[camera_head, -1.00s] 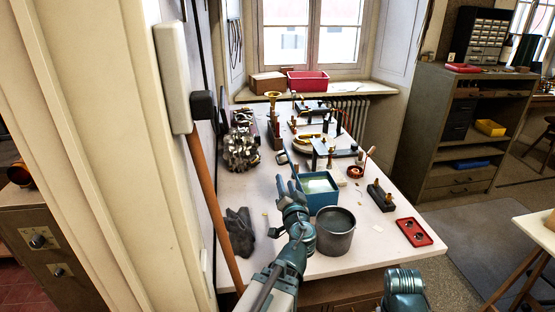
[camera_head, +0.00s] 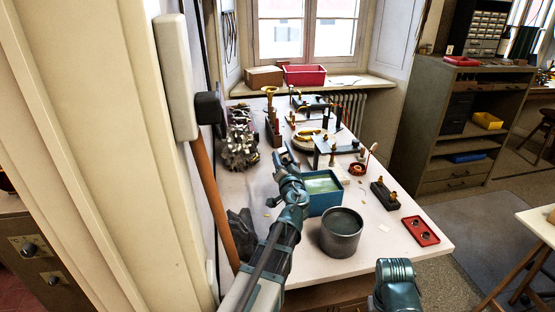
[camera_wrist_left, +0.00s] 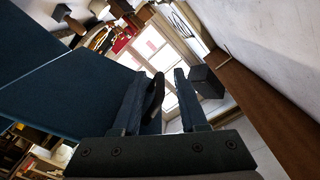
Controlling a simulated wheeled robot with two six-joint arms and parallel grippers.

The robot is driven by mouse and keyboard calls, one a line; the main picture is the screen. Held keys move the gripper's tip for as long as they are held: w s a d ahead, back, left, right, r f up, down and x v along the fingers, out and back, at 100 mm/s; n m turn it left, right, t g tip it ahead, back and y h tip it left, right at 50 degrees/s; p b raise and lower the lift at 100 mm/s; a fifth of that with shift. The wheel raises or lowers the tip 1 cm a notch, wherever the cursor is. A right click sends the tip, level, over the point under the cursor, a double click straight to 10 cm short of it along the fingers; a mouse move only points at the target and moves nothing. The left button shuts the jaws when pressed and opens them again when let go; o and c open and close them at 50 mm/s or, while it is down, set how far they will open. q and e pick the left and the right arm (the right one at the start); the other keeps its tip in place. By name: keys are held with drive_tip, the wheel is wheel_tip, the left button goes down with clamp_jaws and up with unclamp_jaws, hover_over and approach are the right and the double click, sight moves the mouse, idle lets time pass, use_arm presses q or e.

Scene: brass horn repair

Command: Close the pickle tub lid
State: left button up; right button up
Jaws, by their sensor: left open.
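The pickle tub (camera_head: 331,202) is a blue, open-topped box with pale green liquid inside, standing on the bench. Its lid is not clearly made out in the head view; my arm covers the tub's left side. My left gripper (camera_head: 284,155) is at the tub's far left corner, above the bench, with its jaws open. In the wrist view a dark, thin looped piece (camera_wrist_left: 155,97) shows between or just beyond the fingers; I cannot tell if they touch it. A large dark blue panel (camera_wrist_left: 85,97) fills the left there, tub wall or lid. My right gripper is out of view.
A grey round pot (camera_head: 341,240) stands just in front of the tub. A dark crumpled glove-like thing (camera_head: 240,228) lies left of my arm. A red tray (camera_head: 420,230) is at the right edge. Brass parts and fixtures crowd the back. A wooden pole (camera_head: 213,205) leans at the left.

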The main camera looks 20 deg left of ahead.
use_arm(q)
drive_tip(key=shift+w, duration=0.15)
clamp_jaws()
drive_tip(key=shift+a, duration=0.15)
idle(1.2)
